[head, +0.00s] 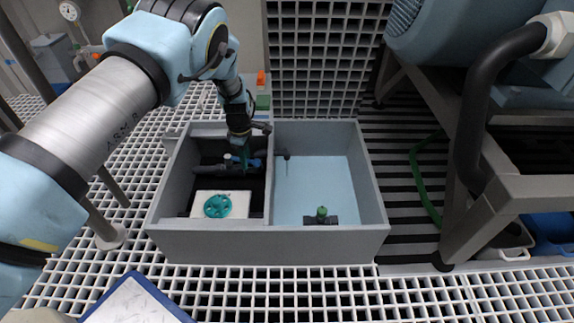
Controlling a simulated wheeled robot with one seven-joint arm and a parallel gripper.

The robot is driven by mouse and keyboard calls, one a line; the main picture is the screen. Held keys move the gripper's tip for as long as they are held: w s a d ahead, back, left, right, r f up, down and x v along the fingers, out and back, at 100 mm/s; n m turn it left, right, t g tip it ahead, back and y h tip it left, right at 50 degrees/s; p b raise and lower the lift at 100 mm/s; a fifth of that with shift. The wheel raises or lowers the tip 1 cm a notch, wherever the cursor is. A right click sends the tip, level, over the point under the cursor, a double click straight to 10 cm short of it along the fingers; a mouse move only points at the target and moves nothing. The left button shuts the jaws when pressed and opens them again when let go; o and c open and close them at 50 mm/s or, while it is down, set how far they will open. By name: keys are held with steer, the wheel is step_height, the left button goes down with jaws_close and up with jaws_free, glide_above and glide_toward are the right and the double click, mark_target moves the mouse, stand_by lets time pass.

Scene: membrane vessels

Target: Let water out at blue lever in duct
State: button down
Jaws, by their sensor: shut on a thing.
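A grey open-topped duct (265,243) stands on the white grating, split by a wall into two compartments. In the left one a dark pipe (208,171) runs across, with a small blue lever (256,163) on it near the dividing wall. My gripper (244,160) reaches down into this compartment and is shut at the blue lever; its fingers partly hide the lever and the exact contact. A dark outlet (282,153) sticks out of the dividing wall into the right compartment. A thin line hangs below it; I cannot tell whether it is water. The right compartment has a pale blue floor.
A teal handwheel (217,206) sits on a white block in the left compartment. A dark fitting with a green knob (321,212) lies in the right one. A large blue vessel (450,30) on a grey frame stands right. A blue-edged panel (135,302) lies in front.

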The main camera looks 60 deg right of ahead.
steer(key=shift+s, duration=0.35)
steer(key=a+m+p, duration=0.1)
steer(key=m, duration=0.1)
steer(key=a+m+p, duration=0.1)
steer(key=shift+s+m+p, duration=0.1)
steer(key=shift+m+p, duration=0.3)
steer(key=a+m+p, duration=0.1)
steer(key=m, duration=0.1)
steer(key=a+m+p, duration=0.1)
steer(key=m, duration=0.1)
steer(key=shift+w, duration=0.2)
steer(key=a+m, duration=0.1)
steer(key=w+a+m+p, duration=0.1)
steer(key=m, duration=0.1)
steer(key=shift+m, duration=0.3)
steer(key=m, duration=0.1)
steer(key=w+a+m, duration=0.1)
steer(key=m, duration=0.2)
steer(key=shift+w+a+m+p, duration=0.3)
steer(key=shift+w+a+p, duration=0.05)
steer(key=shift+w+a, duration=0.05)
steer(key=c, duration=0.8)
jaws_free()
steer(key=shift+w, duration=0.15)
